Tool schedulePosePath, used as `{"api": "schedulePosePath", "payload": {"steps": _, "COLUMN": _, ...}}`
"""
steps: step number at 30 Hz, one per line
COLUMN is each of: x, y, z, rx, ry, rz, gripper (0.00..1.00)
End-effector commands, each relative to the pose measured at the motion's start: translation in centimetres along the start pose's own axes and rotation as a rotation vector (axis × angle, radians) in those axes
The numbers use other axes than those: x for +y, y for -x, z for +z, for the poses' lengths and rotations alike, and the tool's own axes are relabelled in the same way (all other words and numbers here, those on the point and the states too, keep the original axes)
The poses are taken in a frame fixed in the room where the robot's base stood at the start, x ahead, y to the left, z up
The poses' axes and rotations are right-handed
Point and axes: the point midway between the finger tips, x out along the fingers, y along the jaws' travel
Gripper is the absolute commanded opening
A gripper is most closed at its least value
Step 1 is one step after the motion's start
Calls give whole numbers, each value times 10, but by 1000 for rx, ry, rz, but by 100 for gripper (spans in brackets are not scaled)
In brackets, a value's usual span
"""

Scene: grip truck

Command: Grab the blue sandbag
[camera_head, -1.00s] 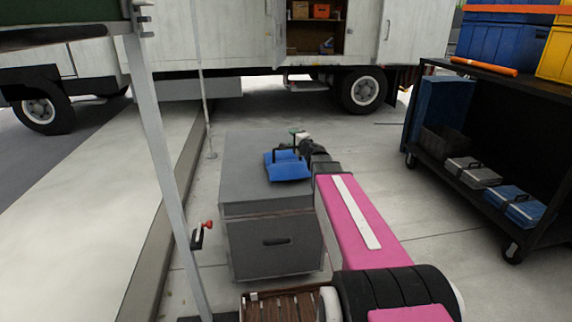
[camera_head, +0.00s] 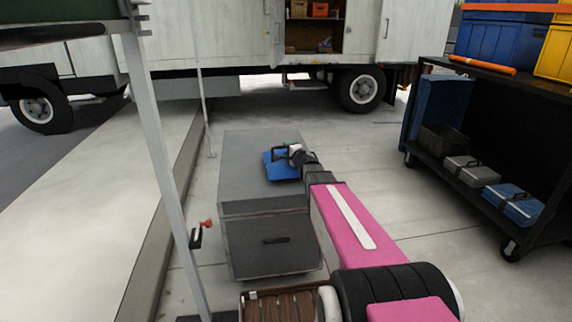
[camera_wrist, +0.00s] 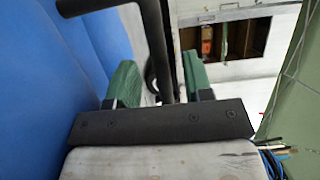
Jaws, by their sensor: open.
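The blue sandbag (camera_head: 282,170) lies on top of a grey case, its black handle standing up. My gripper (camera_head: 290,148) is right at the sandbag's handle, just above its far side, and partly hides it. In the wrist view the sandbag (camera_wrist: 50,90) fills the left side. Its black handle (camera_wrist: 152,40) runs down between the two green fingertips of my gripper (camera_wrist: 160,78). I cannot tell whether the left finger touches the handle.
The grey case (camera_head: 270,240) stands on the pavement beside a kerb. A black cart (camera_head: 480,205) with cases and crates stands at the right. A white truck (camera_head: 230,40) is behind. A thin pole (camera_head: 165,170) rises at the left.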

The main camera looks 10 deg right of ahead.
Motion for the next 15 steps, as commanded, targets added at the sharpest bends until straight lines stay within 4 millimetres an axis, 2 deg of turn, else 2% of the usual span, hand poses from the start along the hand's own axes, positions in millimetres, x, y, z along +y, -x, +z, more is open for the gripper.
{"api": "schedulePosePath", "payload": {"steps": 1, "x": 1, "y": -10, "z": -1, "rx": -1, "ry": 0, "rz": 0, "gripper": 47}}
{"api": "schedulePosePath", "payload": {"steps": 6, "x": 1, "y": -33, "z": -1, "rx": 0, "ry": 0, "rz": 0, "gripper": 47}}
{"api": "schedulePosePath", "payload": {"steps": 14, "x": 0, "y": -36, "z": 0, "rx": 1, "ry": 0, "rz": 0, "gripper": 47}}
{"api": "schedulePosePath", "payload": {"steps": 15, "x": 0, "y": -36, "z": 0, "rx": 1, "ry": 0, "rz": 0, "gripper": 43}}
